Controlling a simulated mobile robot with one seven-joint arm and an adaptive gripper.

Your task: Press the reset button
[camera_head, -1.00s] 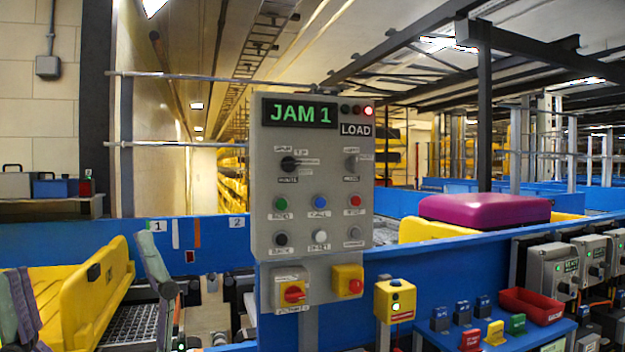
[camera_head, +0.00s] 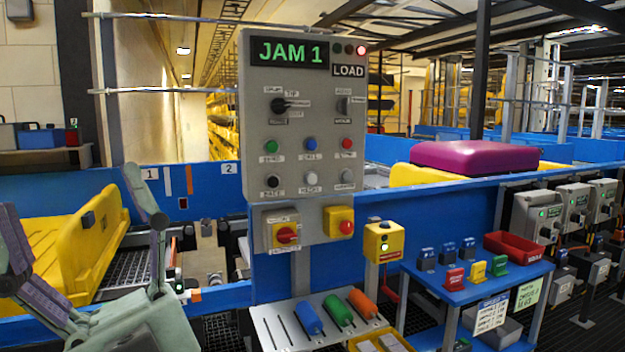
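The grey control panel (camera_head: 312,140) stands upright in the middle, with a lit sign (camera_head: 290,52) reading JAM 1. It has a green button (camera_head: 270,146), a blue button (camera_head: 310,144) and a red button (camera_head: 346,143) in one row. Below are a black button (camera_head: 272,181), a white button (camera_head: 312,178) and a grey button (camera_head: 347,176). Their small labels are blurred, so I cannot tell which is the reset button. My gripper (camera_head: 72,190) is at the lower left, fingers spread, empty, left of the panel and apart from it.
A red rotary switch (camera_head: 286,235) and a yellow box with a red button (camera_head: 340,222) sit under the panel. A yellow button box (camera_head: 383,242) and a blue table (camera_head: 470,290) stand right. A rack with coloured handles (camera_head: 338,310) is below. A yellow tray (camera_head: 88,240) lies behind my gripper.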

